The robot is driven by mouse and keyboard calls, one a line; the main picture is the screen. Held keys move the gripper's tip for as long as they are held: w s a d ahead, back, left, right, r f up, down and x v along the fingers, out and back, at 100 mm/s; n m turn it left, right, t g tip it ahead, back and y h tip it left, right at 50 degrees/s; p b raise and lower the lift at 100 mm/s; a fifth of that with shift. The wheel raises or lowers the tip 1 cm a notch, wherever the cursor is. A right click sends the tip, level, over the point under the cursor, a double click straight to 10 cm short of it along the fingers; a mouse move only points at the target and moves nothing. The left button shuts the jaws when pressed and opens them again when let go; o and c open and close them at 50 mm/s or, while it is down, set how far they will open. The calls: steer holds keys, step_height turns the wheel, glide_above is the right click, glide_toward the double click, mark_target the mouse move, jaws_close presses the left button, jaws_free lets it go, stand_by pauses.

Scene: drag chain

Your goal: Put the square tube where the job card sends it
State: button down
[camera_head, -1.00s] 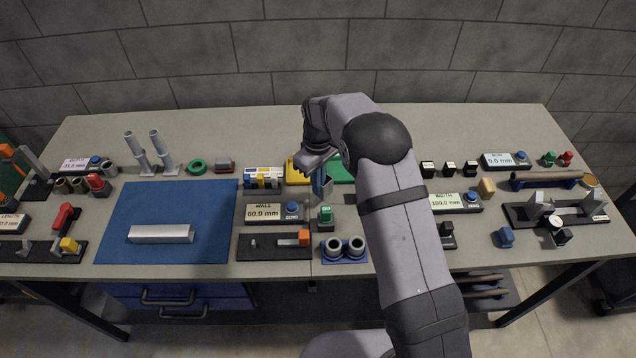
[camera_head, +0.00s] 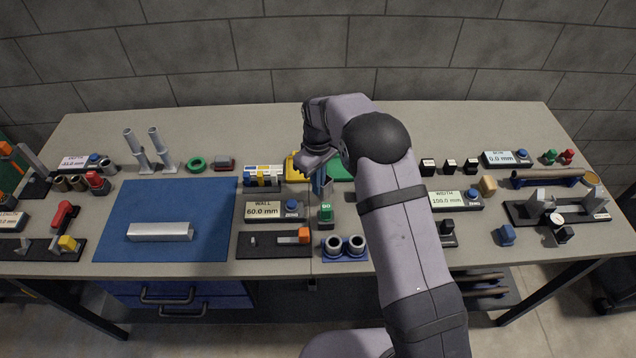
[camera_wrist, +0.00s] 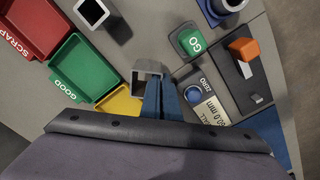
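A silver bar, the likely square tube (camera_head: 160,232), lies lengthwise on the blue mat (camera_head: 125,215) in the head view. My gripper (camera_head: 322,182) is well to its right, above the bench near the green GO button (camera_head: 326,214). In the wrist view, my gripper's blue fingers (camera_wrist: 160,95) look close together, with no thing visible between them. A grey hollow square piece (camera_wrist: 148,68) shows just beyond the fingertips; I cannot tell whether they touch it. A small white, blue and yellow card (camera_head: 263,171) stands behind the wall gauge; its writing is not legible.
The wall gauge (camera_head: 272,212) reads 60.0 mm. The wrist view shows a red SCRAP tray (camera_wrist: 35,22), a green GOOD tray (camera_wrist: 85,68) and a yellow tray (camera_wrist: 120,103). Two cups (camera_head: 344,247) stand in front. Gauges and fixtures crowd both bench ends.

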steer(key=shift+f+b, duration=0.95)
steer(key=shift+f, duration=0.65)
stand_by(0.8)
steer(key=c, duration=1.9)
jaws_free()
steer(key=shift+c, duration=0.2)
step_height(320, 180, up, 7)
steer(key=b, duration=0.2)
steer(key=shift+f+b, duration=0.2)
steer(key=shift+b, duration=0.15)
steer(key=shift+r, duration=0.35)
